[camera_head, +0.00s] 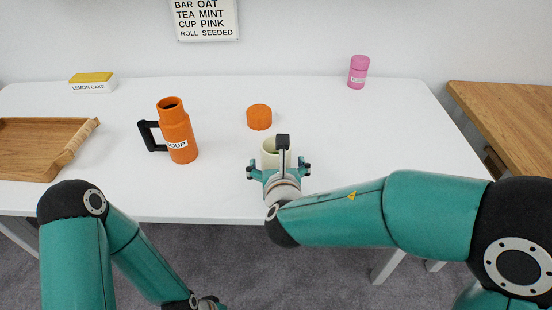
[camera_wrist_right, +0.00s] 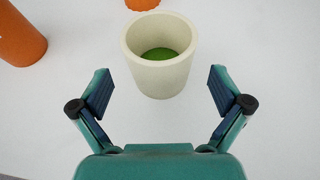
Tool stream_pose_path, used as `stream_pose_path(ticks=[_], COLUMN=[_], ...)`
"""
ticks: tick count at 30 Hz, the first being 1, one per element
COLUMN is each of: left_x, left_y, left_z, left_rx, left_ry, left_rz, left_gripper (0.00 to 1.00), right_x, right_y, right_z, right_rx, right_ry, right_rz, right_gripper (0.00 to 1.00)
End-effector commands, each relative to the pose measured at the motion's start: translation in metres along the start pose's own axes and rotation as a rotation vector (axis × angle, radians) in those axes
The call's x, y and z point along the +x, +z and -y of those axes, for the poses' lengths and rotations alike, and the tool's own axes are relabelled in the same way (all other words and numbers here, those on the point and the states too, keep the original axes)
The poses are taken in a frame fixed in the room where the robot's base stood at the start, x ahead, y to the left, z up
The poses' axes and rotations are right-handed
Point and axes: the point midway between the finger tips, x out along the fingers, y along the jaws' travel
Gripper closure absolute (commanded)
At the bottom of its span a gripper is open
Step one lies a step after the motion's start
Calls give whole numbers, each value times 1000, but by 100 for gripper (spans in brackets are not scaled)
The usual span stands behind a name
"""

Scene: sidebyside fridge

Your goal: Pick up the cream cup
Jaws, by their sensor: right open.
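The cream cup (camera_head: 268,160) stands upright on the white table, partly hidden behind my right gripper in the head view. In the right wrist view the cream cup (camera_wrist_right: 150,78) shows green contents inside. My right gripper (camera_head: 279,168) is open, and its fingers (camera_wrist_right: 161,88) are spread wide on either side of the cup's near part. Gaps show between both fingers and the cup, and nothing is held. My left arm comes in at the lower left of the head view. Its gripper (camera_head: 208,302) is only partly visible at the bottom edge, below the table's front edge.
An orange soup flask (camera_head: 176,133) with a black handle stands left of the cup. An orange lid (camera_head: 259,117) lies behind the cup. A wooden tray (camera_head: 30,150), a lemon cake box (camera_head: 93,84) and a pink jar (camera_head: 358,72) stand farther off. The table right of the cup is clear.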

Motion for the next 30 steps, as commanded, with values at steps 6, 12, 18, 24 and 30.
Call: stream_pose_path(ticks=[6,12,18,24,30], left_x=[-1,-2,-2,-2,-2], left_y=[0,0,0,0,0], left_z=[0,-1,-1,-1,-1], left_rx=[0,0,0,0,0], left_ry=[0,0,0,0,0], left_rz=[0,0,0,0,0], left_gripper=[60,60,60,60,60], right_x=[32,43,42,42,42], right_y=[-4,-3,-3,-3,-3], right_z=[0,0,0,0,0], right_rx=[1,1,0,0,0], right_ry=[-1,0,1,1,1], right_rz=[-4,-2,-2,-2,-1], right_gripper=[0,0,7,40,66])
